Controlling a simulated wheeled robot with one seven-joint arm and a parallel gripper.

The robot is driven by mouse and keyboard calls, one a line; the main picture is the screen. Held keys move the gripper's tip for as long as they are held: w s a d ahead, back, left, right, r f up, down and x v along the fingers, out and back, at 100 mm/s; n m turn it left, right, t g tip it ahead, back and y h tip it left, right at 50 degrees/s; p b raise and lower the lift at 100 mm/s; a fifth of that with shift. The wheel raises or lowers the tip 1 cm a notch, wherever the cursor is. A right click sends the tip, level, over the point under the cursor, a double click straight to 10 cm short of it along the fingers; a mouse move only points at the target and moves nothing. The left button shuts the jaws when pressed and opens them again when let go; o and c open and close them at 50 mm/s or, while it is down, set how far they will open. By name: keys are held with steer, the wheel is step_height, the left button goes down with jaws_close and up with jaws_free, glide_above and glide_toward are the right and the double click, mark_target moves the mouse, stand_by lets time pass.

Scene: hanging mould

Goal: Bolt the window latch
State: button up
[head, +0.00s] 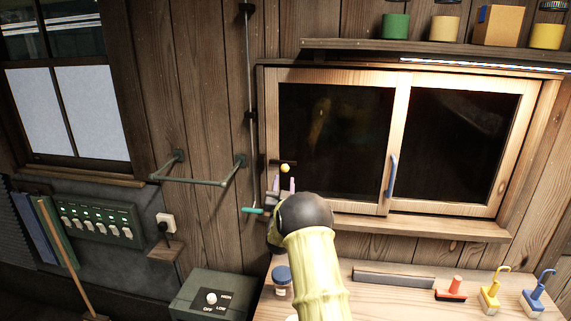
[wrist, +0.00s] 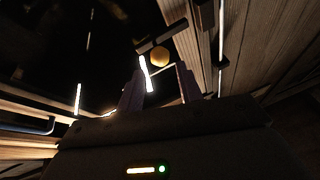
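The window (head: 400,150) has two dark panes in a light wooden frame. At its left edge is the latch, a short dark bar (head: 275,161) with a round yellow knob (head: 285,168). In the wrist view the dark bar (wrist: 162,38) lies slanted, with the knob (wrist: 160,57) just below it. My gripper (head: 281,184) is just below the knob in the head view. In the wrist view its two fingers (wrist: 160,80) are apart with nothing between them, and the knob shows beyond their tips. Where the bar's end meets the frame is too dark to tell.
A blue handle (head: 392,175) is on the window's middle stile. A thin vertical rod with a teal crank handle (head: 252,210) hangs left of the window. A workbench (head: 375,303) below holds a blue-lidded jar (head: 282,275) and several coloured tools. A shelf (head: 430,50) runs above.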

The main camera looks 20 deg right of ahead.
mark_target(284, 171)
steer(key=shift+p+x, duration=1.65)
steer(key=shift+x, duration=1.8)
jaws_close()
